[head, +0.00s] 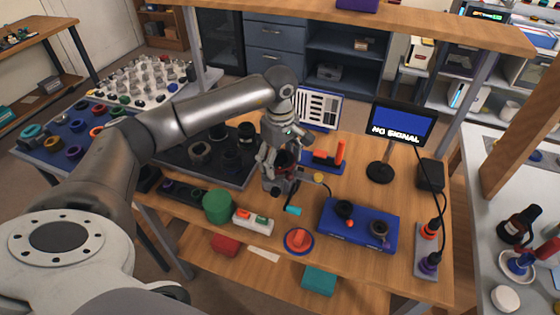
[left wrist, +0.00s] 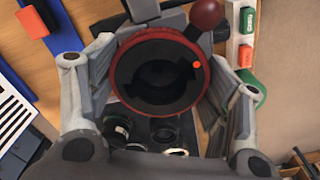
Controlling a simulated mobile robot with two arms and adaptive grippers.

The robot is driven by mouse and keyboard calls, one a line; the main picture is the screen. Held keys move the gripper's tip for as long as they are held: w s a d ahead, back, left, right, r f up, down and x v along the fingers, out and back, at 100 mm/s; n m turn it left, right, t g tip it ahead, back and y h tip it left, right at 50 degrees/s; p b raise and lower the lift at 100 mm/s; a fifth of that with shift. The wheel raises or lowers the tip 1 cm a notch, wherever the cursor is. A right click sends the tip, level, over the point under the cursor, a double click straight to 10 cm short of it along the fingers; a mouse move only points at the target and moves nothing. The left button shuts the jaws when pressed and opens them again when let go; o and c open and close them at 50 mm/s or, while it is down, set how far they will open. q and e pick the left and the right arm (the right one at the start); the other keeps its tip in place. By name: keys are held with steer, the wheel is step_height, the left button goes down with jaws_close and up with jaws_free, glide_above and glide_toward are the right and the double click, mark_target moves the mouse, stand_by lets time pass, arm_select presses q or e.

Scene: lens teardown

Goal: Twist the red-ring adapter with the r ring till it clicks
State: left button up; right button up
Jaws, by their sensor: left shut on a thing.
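The red-ring adapter (left wrist: 123,68) fills the middle of the left wrist view. It is a dark round part with a red rim and a red dot on its right side. My left gripper (left wrist: 155,85) is shut around it, with a finger on each side. In the head view my left gripper (head: 280,158) points down at the workbench, and the adapter is mostly hidden between its fingers. A dark holder (head: 281,186) stands right below. I cannot tell how the adapter sits on what is under it. My right gripper is not in view.
A blue box (head: 345,236) with dark ring parts lies to the right. A monitor (head: 402,122) reads NO SIGNAL. A green cylinder (head: 217,206) and a white strip with buttons (head: 253,222) are in front. A dark mat (head: 185,160) with lens parts lies left.

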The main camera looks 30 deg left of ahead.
arm_select(q)
steer(key=shift+m, duration=0.3)
steer(key=shift+m+b, duration=0.55)
steer(key=shift+m, duration=0.65)
steer(key=shift+m+b, duration=0.3)
steer(key=shift+b, duration=0.05)
steer(key=shift+c, duration=0.5)
steer(key=shift+m, duration=0.3)
steer(key=c, duration=0.4)
steer(key=o, duration=1.6)
steer(key=shift+o, duration=0.2)
